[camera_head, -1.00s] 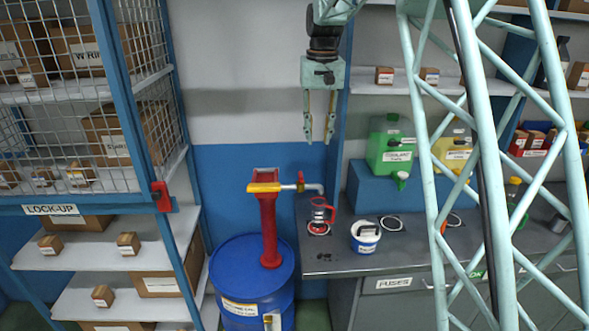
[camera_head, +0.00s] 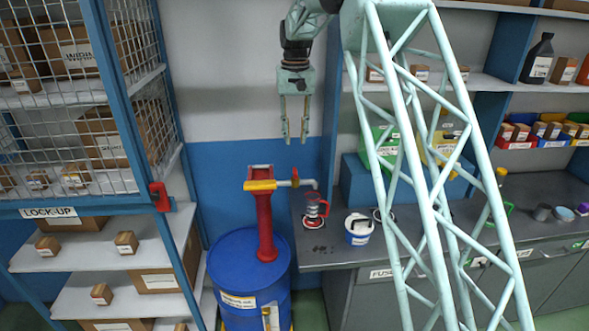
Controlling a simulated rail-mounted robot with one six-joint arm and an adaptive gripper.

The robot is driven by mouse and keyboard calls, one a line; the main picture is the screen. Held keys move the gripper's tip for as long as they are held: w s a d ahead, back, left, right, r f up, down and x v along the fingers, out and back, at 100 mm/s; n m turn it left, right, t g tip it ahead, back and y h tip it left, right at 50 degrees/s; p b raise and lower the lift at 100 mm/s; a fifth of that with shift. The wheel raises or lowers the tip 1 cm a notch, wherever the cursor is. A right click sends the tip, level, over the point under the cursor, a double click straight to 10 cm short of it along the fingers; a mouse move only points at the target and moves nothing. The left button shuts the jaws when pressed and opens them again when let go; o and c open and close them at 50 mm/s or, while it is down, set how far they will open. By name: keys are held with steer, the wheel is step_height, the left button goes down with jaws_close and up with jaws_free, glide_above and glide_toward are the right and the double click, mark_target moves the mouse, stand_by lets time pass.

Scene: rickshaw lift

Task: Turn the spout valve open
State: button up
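The red pump (camera_head: 265,222) stands on the blue drum (camera_head: 240,268) left of the bench. A grey spout (camera_head: 311,183) runs from its top to the right, with a small red spout valve handle (camera_head: 295,178) standing upright on it. A red-and-clear jug (camera_head: 313,208) stands on the bench below the spout's end. My gripper (camera_head: 295,141) points down, open and empty, above the valve handle and apart from it. Its two fingers are spread with a gap between them.
A white-and-blue tub (camera_head: 358,229) stands on the bench (camera_head: 330,256) right of the jug. My lattice column covers part of the bench and the green can (camera_head: 378,147). The wire lock-up cage (camera_head: 130,90) with a red latch is at left.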

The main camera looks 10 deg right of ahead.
mark_target(295, 170)
steer(key=shift+f, duration=0.2)
steer(key=shift+f+p, duration=0.75)
steer(key=shift+f, duration=5.95)
jaws_close()
